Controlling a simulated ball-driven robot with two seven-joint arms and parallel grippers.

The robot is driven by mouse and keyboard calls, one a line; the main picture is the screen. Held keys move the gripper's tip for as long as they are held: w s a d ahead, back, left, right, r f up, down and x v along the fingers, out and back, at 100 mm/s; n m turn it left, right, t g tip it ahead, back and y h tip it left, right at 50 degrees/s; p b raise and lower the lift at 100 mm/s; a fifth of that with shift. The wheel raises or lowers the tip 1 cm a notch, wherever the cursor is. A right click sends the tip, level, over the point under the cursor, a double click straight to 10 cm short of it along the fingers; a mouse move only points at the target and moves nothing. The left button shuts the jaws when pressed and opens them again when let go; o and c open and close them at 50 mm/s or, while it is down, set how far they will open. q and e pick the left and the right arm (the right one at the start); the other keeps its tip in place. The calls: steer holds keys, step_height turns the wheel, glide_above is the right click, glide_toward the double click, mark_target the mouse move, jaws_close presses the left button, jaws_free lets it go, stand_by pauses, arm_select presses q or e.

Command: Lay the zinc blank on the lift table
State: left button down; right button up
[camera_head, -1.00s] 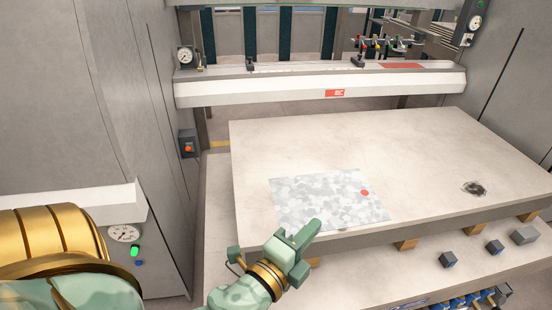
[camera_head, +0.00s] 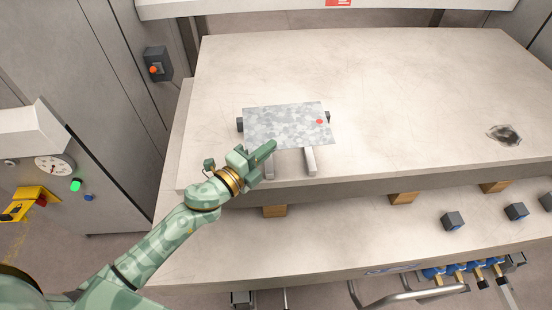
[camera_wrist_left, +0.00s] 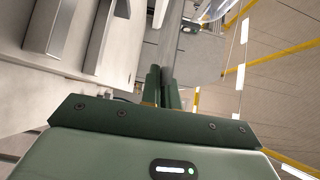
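The zinc blank (camera_head: 285,125) is a mottled grey sheet with a red dot near its right edge. In the head view it lies over the near left part of the pale lift table (camera_head: 400,90). My left gripper (camera_head: 268,150) is at its near left corner. In the left wrist view the fingers (camera_wrist_left: 163,88) are close together on the edge of the grey sheet (camera_wrist_left: 200,55). Two light bars (camera_head: 309,160) show under the blank's near edge. I cannot tell whether the blank touches them. My right gripper is not in view.
Small dark blocks (camera_head: 240,124) show at the blank's left and right edges. A dark scorched patch (camera_head: 504,134) marks the table at the right. Wooden blocks (camera_head: 404,199) sit beneath the tabletop. A cabinet with a red button (camera_head: 154,69) stands at the left.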

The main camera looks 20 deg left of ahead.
mark_target(271, 174)
arm_select(q)
steer(key=shift+w+f+h, duration=0.15)
steer(key=shift+w+f, duration=0.2)
steer(key=shift+f, duration=0.2)
steer(key=shift+w+f+h, duration=0.15)
steer(key=shift+w+f, duration=0.15)
steer(key=shift+f, duration=0.2)
steer(key=shift+w+d+f+m+g+b, duration=0.15)
steer(key=shift+f+m+g+b, duration=0.15)
steer(key=shift+b, duration=0.25)
steer(key=shift+f, duration=0.2)
step_height(271, 174, down, 7)
steer(key=b, duration=0.6)
steer(key=shift+b, duration=0.35)
steer(key=shift+f, duration=0.15)
steer(key=shift+s, duration=0.2)
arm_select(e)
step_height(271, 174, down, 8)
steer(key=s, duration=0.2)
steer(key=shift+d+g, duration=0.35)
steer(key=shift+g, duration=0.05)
arm_select(q)
steer(key=shift+f, duration=0.1)
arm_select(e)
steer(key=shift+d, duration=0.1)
